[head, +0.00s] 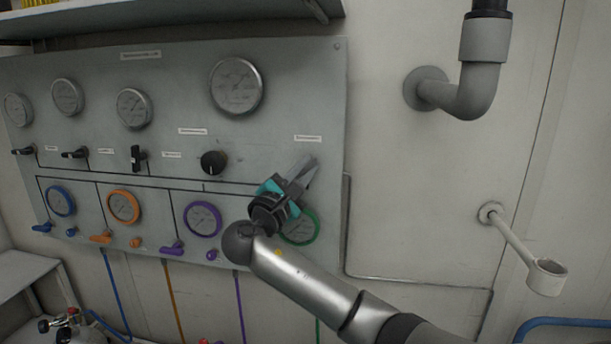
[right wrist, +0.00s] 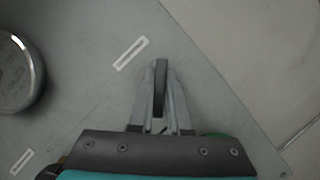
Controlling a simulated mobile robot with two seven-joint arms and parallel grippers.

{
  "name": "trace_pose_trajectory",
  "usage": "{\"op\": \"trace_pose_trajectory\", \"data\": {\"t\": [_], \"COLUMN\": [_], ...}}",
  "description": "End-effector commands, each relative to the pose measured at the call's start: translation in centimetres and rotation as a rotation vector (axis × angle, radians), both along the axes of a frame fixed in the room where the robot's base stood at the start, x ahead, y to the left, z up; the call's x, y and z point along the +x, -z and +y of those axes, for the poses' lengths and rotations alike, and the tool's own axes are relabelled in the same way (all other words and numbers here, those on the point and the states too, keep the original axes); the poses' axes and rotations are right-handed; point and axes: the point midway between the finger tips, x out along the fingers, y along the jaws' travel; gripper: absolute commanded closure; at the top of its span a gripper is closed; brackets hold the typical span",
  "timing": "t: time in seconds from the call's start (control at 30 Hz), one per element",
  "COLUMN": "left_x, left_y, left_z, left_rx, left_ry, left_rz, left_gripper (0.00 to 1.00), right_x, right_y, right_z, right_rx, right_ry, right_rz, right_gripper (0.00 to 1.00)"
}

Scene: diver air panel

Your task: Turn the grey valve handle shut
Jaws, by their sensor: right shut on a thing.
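The grey valve handle (right wrist: 160,73) shows in the right wrist view as a narrow dark grey bar between my fingers. My right gripper (right wrist: 161,100) is shut on it, with a finger on each side. In the head view my right gripper (head: 304,172) is at the right part of the panel, below a small white label and above the green-ringed gauge. There the gripper hides most or all of the handle, so its angle is hard to tell. My left gripper is not in view.
The grey panel (head: 270,145) carries several gauges and small valves. A round black knob (head: 213,162) is left of my gripper. The green-ringed gauge (head: 301,228) is partly behind my wrist. A pipe elbow (head: 470,98) and a white ring holder (head: 546,277) stick out at right.

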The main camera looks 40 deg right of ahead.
Motion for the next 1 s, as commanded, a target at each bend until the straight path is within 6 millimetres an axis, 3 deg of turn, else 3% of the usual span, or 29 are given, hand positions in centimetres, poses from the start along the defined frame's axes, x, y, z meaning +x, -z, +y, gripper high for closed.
{"op": "trace_pose_trajectory", "data": {"t": [0.6, 1.0], "left_x": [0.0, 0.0], "left_y": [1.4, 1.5], "left_z": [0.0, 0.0], "left_rx": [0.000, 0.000], "left_ry": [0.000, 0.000], "left_rz": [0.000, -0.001], "left_gripper": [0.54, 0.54], "right_x": [0.0, 0.0], "right_y": [0.4, 0.4], "right_z": [0.0, 0.0], "right_rx": [0.349, 0.460], "right_ry": [0.001, 0.001], "right_rz": [-0.427, -0.568], "right_gripper": [1.00, 1.00]}}
